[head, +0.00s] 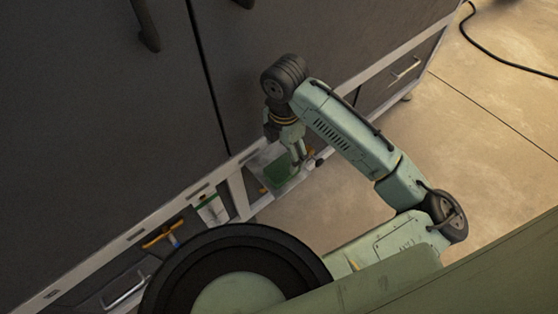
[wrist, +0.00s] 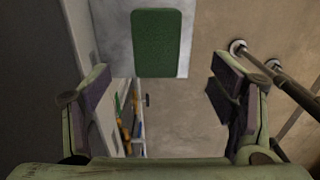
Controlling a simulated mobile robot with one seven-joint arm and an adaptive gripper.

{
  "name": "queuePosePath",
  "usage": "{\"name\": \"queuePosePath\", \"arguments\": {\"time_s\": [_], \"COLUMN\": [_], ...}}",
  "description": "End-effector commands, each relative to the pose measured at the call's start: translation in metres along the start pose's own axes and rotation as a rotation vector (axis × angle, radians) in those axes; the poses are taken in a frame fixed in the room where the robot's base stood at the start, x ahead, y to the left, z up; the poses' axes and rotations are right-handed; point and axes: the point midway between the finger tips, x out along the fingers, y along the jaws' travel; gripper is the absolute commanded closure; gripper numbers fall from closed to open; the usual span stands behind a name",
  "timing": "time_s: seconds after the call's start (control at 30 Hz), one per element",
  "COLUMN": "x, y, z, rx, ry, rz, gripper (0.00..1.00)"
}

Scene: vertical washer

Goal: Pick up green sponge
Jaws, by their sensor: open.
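The green sponge (wrist: 161,43) is a dark green rounded block. In the wrist view it lies flat on a pale shelf (wrist: 113,42) at the top, beyond my open fingers and a little left of the middle between them. In the head view the sponge (head: 281,173) shows on the small shelf low on the dark cabinet, partly hidden by my gripper. My gripper (head: 297,150) is above the shelf in the head view. In the wrist view my gripper (wrist: 158,95) is open, with empty space between its fingers.
The dark cabinet (head: 110,110) rises beside the shelf. Tools with orange and yellow handles (head: 163,236) hang or lie in the open lower frame. A metal bar (wrist: 280,75) runs along the right in the wrist view. The concrete floor (head: 480,130) at right is mostly clear, with a black cable (head: 490,45).

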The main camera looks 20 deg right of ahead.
Motion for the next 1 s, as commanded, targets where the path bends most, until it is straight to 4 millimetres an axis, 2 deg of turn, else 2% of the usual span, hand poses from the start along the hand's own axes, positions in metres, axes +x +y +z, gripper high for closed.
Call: {"name": "queuePosePath", "arguments": {"time_s": [0.1,0.37,0.63,0.93,1.0], "x": [0.019,0.04,0.078,0.086,0.086], "y": [0.0,0.002,0.006,0.006,0.006], "z": [0.0,0.0,0.001,0.001,0.001], "rx": [0.002,0.002,0.002,0.0,0.0], "ry": [0.002,0.001,0.001,-0.001,-0.001], "rz": [-0.001,0.002,0.001,0.003,0.003], "gripper": [0.22,0.22,0.22,0.22,0.26]}}
